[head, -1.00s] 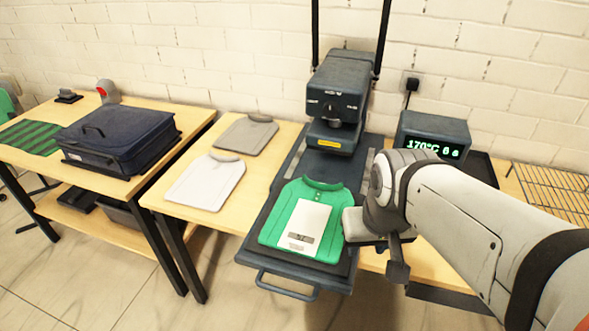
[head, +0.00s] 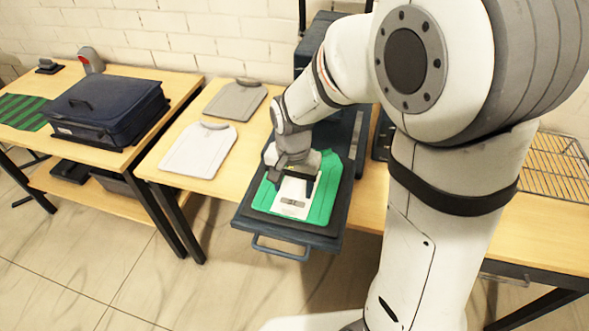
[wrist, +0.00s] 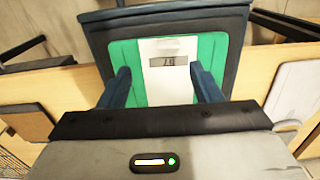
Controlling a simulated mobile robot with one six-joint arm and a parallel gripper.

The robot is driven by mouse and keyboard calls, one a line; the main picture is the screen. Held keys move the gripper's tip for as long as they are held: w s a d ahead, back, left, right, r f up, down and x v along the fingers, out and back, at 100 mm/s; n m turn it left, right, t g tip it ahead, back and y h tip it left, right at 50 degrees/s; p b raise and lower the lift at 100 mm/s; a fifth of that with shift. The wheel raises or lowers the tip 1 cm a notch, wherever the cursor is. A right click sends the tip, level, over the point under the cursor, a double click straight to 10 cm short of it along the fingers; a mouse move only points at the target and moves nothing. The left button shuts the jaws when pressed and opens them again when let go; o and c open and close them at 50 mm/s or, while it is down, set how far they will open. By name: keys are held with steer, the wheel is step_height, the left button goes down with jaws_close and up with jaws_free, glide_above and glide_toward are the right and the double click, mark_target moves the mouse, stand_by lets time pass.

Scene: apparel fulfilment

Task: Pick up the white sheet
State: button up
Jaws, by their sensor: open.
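The white sheet (head: 292,205), with a dark grey printed panel, lies flat on the green shirt (head: 325,190) on the dark press tray (head: 272,240). My gripper (head: 291,187) is above the sheet, pointing down, its fingers apart on either side of it. The wrist view shows the sheet (wrist: 168,85) between my open fingers (wrist: 165,88), with green cloth (wrist: 125,55) on both sides. Nothing is held. My gripper hides the sheet's far part in the head view, and I cannot tell how high the fingertips are.
A white shirt (head: 199,150) and a grey shirt (head: 236,99) lie on the table left of the tray. A dark blue case (head: 105,108) sits on the left table. My arm hides much of the press. A wire rack (head: 555,160) is at right.

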mark_target(289, 204)
steer(key=shift+w+a+f, duration=0.1)
steer(key=shift+a+f, duration=0.1)
steer(key=shift+f, duration=0.15)
steer(key=shift+w+a+f+p, duration=0.2)
steer(key=shift+f+p, duration=0.15)
steer(key=shift+f, duration=1.55)
steer(key=shift+w+a+f+p, duration=0.15)
steer(key=shift+f+p, duration=0.2)
steer(key=shift+f, duration=1.55)
steer(key=shift+s, duration=0.1)
steer(key=shift+c, duration=0.5)
steer(key=c, duration=1.1)
